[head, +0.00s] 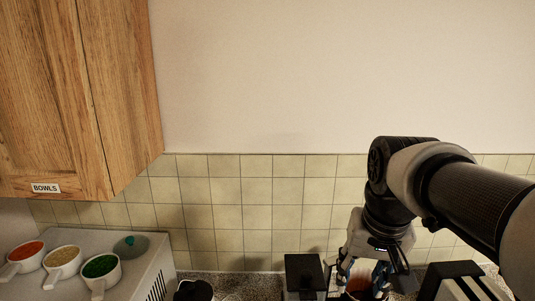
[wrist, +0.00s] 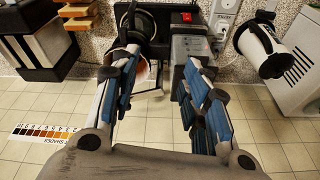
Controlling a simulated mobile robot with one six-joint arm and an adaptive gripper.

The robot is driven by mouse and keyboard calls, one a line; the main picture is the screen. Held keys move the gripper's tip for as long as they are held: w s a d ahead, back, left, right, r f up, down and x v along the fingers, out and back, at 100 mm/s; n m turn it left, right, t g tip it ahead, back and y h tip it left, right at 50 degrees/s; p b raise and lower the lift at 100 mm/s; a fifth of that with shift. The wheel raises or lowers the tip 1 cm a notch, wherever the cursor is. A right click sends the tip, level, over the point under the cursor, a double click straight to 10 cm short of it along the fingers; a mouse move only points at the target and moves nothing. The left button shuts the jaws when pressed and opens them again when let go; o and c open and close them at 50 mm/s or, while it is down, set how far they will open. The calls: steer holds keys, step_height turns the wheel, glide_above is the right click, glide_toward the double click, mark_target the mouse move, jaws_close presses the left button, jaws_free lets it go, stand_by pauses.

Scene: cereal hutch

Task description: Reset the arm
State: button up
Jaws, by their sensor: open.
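My gripper (head: 362,274) is at the lower right of the head view, pointing down over the counter. In the wrist view my gripper (wrist: 160,68) has its two blue-padded fingers spread apart, with nothing clamped between them. A white cup-like container (wrist: 142,72) with a reddish-brown inside shows beyond the fingers, partly hidden by the left one. I cannot tell whether a finger touches it. My arm reaches in from the right edge of the head view.
A wooden cupboard (head: 125,85) labelled BOWLS hangs at upper left. Scoops with red, tan and green contents, including a green scoop (head: 100,267), sit on a grey box (head: 150,273). A black-topped appliance (head: 304,272) stands left of my gripper. The wall above is clear.

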steer(key=s+a+f+n+t+b, duration=0.1)
steer(key=s+f+b, duration=0.6)
steer(key=s+f, duration=0.8)
steer(key=shift+s+a+f+n+t, duration=0.2)
steer(key=shift+s+a+n+t, duration=0.1)
steer(key=shift+s+a+n, duration=0.45)
